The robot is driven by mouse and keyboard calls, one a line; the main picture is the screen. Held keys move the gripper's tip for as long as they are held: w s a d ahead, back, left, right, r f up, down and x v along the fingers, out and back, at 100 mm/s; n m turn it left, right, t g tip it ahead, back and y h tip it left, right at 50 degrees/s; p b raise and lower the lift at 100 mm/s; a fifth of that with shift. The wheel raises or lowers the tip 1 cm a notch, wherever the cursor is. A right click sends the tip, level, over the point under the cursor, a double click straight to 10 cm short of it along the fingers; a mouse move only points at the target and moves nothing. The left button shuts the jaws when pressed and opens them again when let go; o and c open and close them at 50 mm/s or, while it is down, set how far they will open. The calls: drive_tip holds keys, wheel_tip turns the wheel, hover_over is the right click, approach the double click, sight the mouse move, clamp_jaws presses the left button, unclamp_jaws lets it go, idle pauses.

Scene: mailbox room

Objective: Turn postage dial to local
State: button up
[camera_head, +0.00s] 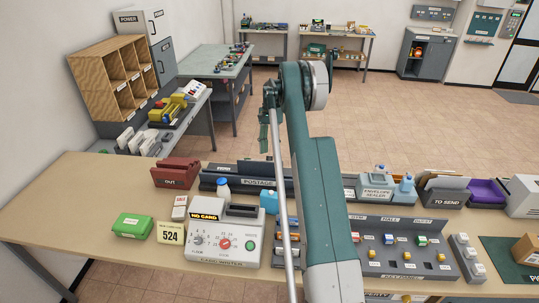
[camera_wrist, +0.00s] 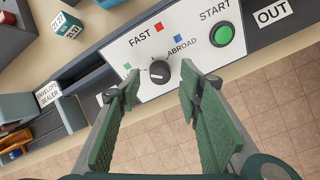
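The postage dial is a round black knob (camera_wrist: 160,72) on a white panel (camera_wrist: 146,87) in the wrist view. A pale mark shows on the knob's lower left face; its exact pointing is hard to tell. A red square stands by "FAST", a blue one by "ABROAD", and a green square (camera_wrist: 127,66) lies to the knob's left. No "local" label is readable. My gripper (camera_wrist: 161,88) is open and empty, its fingertips on either side just below the knob in the picture. In the head view my gripper (camera_head: 269,100) is partly hidden by my arm.
A green START button (camera_wrist: 223,34) and an "OUT" label (camera_wrist: 272,13) are right of the dial. The table's left part is clear.

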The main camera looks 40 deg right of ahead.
sight(269, 158)
drive_tip(key=shift+x, duration=1.35)
drive_tip(key=shift+c, duration=0.7)
drive_tip(key=c, duration=0.7)
drive_tip(key=shift+c, duration=0.2)
drive_tip(key=shift+f+n+b, duration=0.1)
drive_tip(key=shift+n+b, duration=0.2)
drive_tip(key=shift+n, duration=0.4)
